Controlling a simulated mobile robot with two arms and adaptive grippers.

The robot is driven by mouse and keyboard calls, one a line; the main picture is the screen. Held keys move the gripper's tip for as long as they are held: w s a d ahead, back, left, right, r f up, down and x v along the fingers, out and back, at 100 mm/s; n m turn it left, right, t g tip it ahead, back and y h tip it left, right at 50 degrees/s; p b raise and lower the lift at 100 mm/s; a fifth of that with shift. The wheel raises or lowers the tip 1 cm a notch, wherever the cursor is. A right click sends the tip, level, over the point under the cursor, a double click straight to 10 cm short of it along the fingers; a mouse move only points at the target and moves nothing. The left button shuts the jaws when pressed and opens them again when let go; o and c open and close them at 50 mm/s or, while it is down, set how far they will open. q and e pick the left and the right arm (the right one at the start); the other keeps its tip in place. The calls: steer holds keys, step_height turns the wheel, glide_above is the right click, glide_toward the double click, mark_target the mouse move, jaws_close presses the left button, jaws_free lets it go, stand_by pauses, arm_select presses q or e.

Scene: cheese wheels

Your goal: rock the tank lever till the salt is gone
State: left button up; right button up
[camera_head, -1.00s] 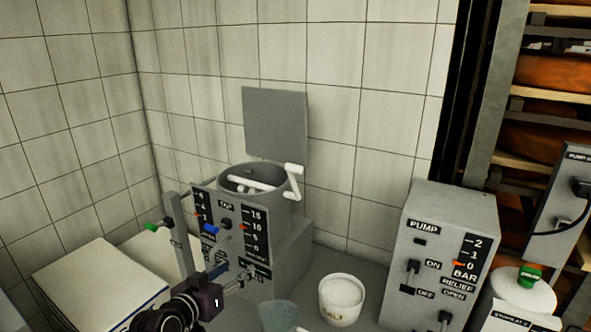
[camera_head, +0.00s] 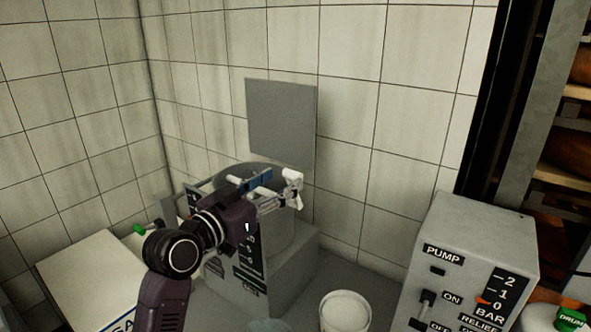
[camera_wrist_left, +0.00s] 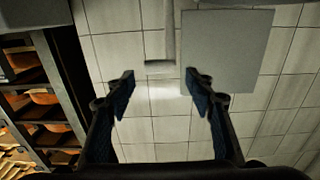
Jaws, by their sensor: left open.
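The grey tank (camera_head: 283,232) stands against the tiled wall with its square lid (camera_head: 281,122) raised behind it. Its white lever (camera_head: 293,176) sticks up at the rim's right side. My left gripper (camera_head: 277,194) reaches across the tank front, its fingers close beside the lever; contact cannot be told. In the left wrist view the gripper (camera_wrist_left: 162,88) is open with nothing between its fingers, and a pale bar, seemingly the lever (camera_wrist_left: 160,67), lies ahead of the gap. My arm hides much of the tank's panel and opening. My right gripper is out of view.
A white tub of salt (camera_head: 345,312) stands right of the tank. The pump box (camera_head: 455,262) with switches is further right. A white box (camera_head: 88,278) sits at the left. Racks of cheese (camera_head: 566,145) stand at the far right.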

mark_target(290, 175)
arm_select(q)
steer(key=x, duration=0.2)
steer(key=shift+w+d+r+p, duration=0.15)
steer(key=shift+w+d+p, duration=0.1)
steer(key=shift+w+p, duration=0.05)
steer(key=shift+x, duration=1.1)
steer(key=shift+w+d+f, duration=0.1)
steer(key=shift+w+f, duration=0.05)
steer(key=shift+f, duration=0.05)
steer(key=shift+w, duration=0.1)
jaws_close()
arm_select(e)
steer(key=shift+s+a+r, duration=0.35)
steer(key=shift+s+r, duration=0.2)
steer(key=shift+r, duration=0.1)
